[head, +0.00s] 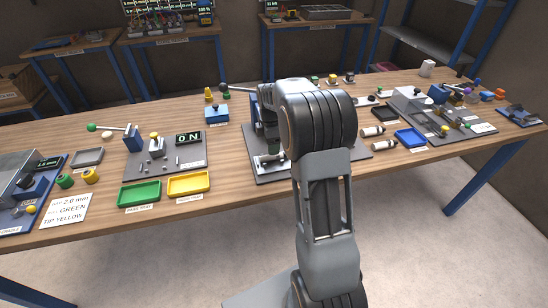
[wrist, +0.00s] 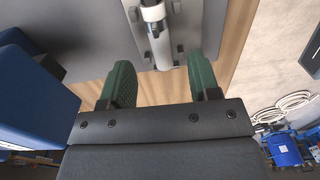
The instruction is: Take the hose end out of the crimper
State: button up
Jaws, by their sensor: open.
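My gripper (wrist: 161,82) is open, with its two green finger pads apart and nothing seen between them. Past the fingertips in the wrist view, a pale cylindrical piece (wrist: 153,13) with a dark band lies in line with the gap, on a grey metal holder (wrist: 162,48). It may be the hose end; I cannot tell for sure. A blue block (wrist: 35,100), perhaps part of the crimper, stands close on the left. In the head view my arm hides most of this station, leaving its dark base plate (head: 258,178) and a silver part (head: 270,160) showing.
Green (head: 141,193) and yellow (head: 188,184) trays lie left of the station on the wooden table. On the right are a blue tray (head: 410,138) and small cylinders (head: 384,144). The table's front edge is near.

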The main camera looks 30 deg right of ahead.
aim_at(275, 157)
jog(key=shift+a+f+p, duration=0.2)
jog(key=shift+f+p, duration=0.15)
jog(key=shift+f, duration=2.35)
jog(key=shift+c, duration=0.2)
grip_shut()
jog(key=shift+r, duration=0.1)
